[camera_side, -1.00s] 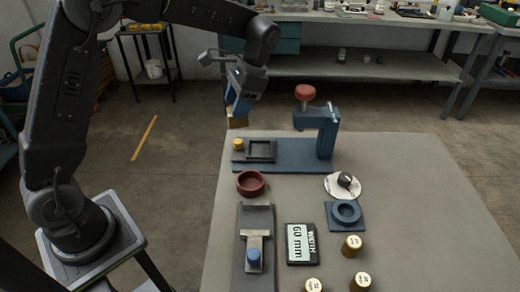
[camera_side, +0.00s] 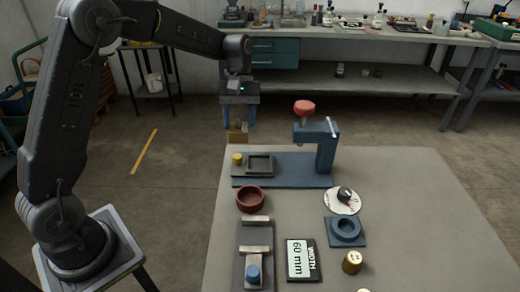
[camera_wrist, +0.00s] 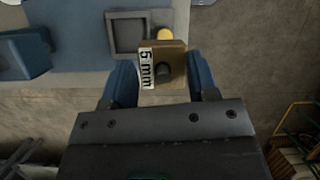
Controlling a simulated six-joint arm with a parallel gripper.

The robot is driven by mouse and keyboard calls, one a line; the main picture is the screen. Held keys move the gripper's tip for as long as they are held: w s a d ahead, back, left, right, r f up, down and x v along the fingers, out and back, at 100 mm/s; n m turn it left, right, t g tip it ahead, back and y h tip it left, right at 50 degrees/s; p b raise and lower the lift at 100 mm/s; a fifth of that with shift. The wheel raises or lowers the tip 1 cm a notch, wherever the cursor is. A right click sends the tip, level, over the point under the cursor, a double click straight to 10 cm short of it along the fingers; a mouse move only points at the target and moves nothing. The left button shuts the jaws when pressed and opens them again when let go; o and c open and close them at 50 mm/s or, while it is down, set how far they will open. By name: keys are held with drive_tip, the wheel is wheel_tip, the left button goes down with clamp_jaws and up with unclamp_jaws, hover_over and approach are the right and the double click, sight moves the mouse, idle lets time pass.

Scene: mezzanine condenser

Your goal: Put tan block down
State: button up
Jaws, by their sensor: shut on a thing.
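The tan block (camera_side: 238,135) hangs between the blue fingers of my gripper (camera_side: 238,120), which is shut on it. In the side view it appears beyond the far left of the grey table (camera_side: 420,220), behind the blue press base. In the wrist view the tan block (camera_wrist: 176,62) shows a white "5 mm" label and a dark round spot, between the fingertips of my gripper (camera_wrist: 160,85). The dark square-framed tray (camera_side: 260,164) with a yellow knob (camera_side: 238,158) sits on the blue base. How high the block is above the surface is hard to tell.
A blue press (camera_side: 326,150) with a red knob stands right of the tray. A red bowl (camera_side: 250,198), a clamp-like fixture (camera_side: 254,250), a "60 mm" display (camera_side: 300,258), a blue ring (camera_side: 346,229) and brass pieces (camera_side: 352,262) occupy the table. The right side is bare.

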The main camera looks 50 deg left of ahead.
drive_tip(key=shift+w+d+f, duration=0.4)
drive_tip(key=shift+d+f, duration=0.45)
drive_tip(key=shift+f, duration=0.4)
drive_tip(key=shift+w+d+f, duration=0.35)
drive_tip(key=shift+d+f, duration=0.55)
drive_tip(key=shift+f, duration=0.3)
drive_tip(key=shift+w+d+f, duration=0.4)
drive_tip(key=shift+d+f, duration=0.45)
drive_tip(key=shift+f, duration=0.4)
drive_tip(key=shift+f, duration=0.1)
drive_tip(key=o, duration=1.5)
drive_tip(key=shift+c, duration=0.2)
